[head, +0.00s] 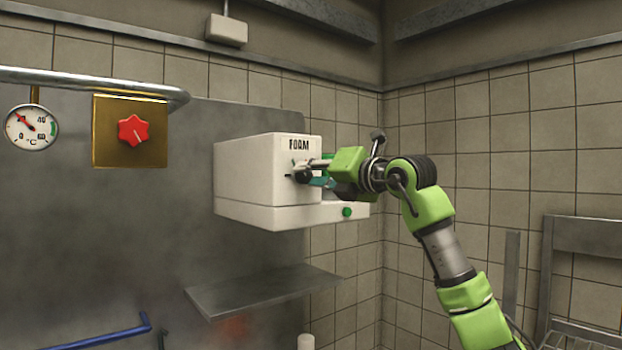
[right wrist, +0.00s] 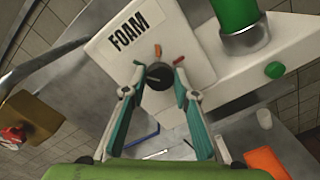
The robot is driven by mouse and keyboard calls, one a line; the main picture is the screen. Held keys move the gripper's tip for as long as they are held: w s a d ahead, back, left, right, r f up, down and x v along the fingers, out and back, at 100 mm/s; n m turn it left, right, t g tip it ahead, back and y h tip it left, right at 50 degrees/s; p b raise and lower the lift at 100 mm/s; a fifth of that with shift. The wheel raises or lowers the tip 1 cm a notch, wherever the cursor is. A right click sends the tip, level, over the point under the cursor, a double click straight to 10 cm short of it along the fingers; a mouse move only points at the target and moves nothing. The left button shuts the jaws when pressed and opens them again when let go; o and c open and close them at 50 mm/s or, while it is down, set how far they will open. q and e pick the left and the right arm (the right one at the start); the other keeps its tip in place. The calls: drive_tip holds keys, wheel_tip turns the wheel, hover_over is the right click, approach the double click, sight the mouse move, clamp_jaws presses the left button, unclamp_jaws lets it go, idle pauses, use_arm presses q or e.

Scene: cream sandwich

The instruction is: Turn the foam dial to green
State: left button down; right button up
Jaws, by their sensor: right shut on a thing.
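The white foam machine (head: 252,173) hangs on the wall, with FOAM printed on its front. Its foam dial (right wrist: 159,78) is a small dark round knob with a pale pointer line, which points to the left in the right wrist view. An orange mark (right wrist: 157,50) and a red mark (right wrist: 179,60) sit around the dial. A green mark is hard to make out beside the left fingertip. My right gripper (right wrist: 159,72) has one finger on each side of the dial and is shut on it. In the head view my right gripper (head: 303,172) partly hides the dial. My left gripper is not shown.
A green cylinder (right wrist: 235,14) and a green button (right wrist: 274,70) are on the machine, close to my right gripper. A metal shelf (head: 262,289) is below. A brass plate with a red knob (head: 133,131) and a temperature gauge (head: 30,127) are at left.

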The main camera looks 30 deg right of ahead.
drive_tip(key=shift+d+r+m, duration=0.1)
drive_tip(key=shift+m, duration=0.6)
drive_tip(key=o, duration=1.1)
drive_tip(key=shift+s, duration=0.15)
drive_tip(key=s, duration=0.8)
drive_tip(key=s+d, duration=0.1)
drive_tip(key=s, duration=0.2)
drive_tip(key=shift+s, duration=0.4)
